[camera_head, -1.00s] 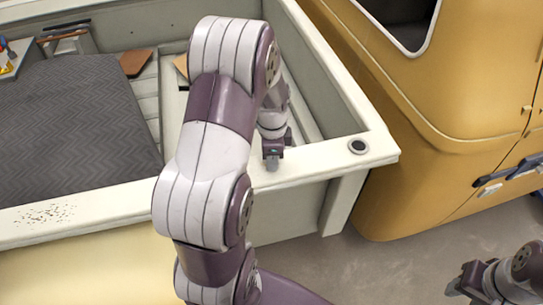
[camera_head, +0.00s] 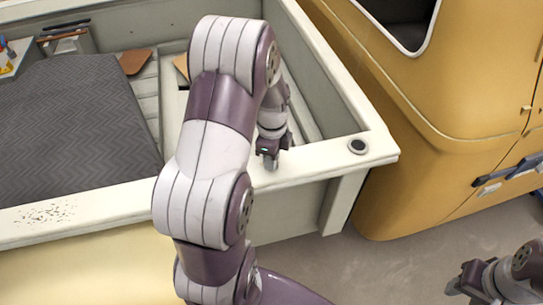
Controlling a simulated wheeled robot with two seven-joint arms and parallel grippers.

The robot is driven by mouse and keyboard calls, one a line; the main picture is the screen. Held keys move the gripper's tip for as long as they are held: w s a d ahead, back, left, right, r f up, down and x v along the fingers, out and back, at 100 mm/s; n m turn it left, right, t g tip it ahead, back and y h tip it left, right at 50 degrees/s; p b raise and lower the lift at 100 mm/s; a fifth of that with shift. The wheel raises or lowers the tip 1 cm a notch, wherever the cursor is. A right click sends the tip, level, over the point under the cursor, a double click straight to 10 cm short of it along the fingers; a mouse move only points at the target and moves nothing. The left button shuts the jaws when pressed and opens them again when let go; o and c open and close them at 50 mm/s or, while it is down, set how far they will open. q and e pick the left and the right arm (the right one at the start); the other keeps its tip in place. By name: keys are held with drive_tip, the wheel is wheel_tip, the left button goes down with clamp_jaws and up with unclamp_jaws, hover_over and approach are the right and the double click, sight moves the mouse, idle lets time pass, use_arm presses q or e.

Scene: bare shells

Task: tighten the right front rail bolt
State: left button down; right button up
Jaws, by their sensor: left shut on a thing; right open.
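My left gripper (camera_head: 269,160) points down at the cream front rail (camera_head: 312,160) of the truck bed, left of the rail's right corner. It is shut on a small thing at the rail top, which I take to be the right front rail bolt. The fingers hide nearly all of it, so I cannot see how far it sits in the rail. My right gripper (camera_head: 461,282) is open and empty at the lower right, over the floor and away from the rail.
A dark round fitting (camera_head: 357,146) sits in the rail near its right corner. The yellow cab (camera_head: 450,150) stands close to the right. A dark grey mat (camera_head: 70,125) lies in the bed. My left arm covers the middle of the view.

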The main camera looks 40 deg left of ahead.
use_arm(q)
drive_tip(key=shift+w, duration=0.1)
drive_tip(key=c, duration=1)
unclamp_jaws()
drive_tip(key=shift+r, duration=0.3)
wheel_tip(320, 180, up, 6)
drive_tip(key=shift+r+b, duration=0.1)
drive_tip(key=shift+b, duration=1.15)
wheel_tip(320, 180, up, 6)
drive_tip(key=p, duration=0.2)
drive_tip(key=shift+p, duration=0.4)
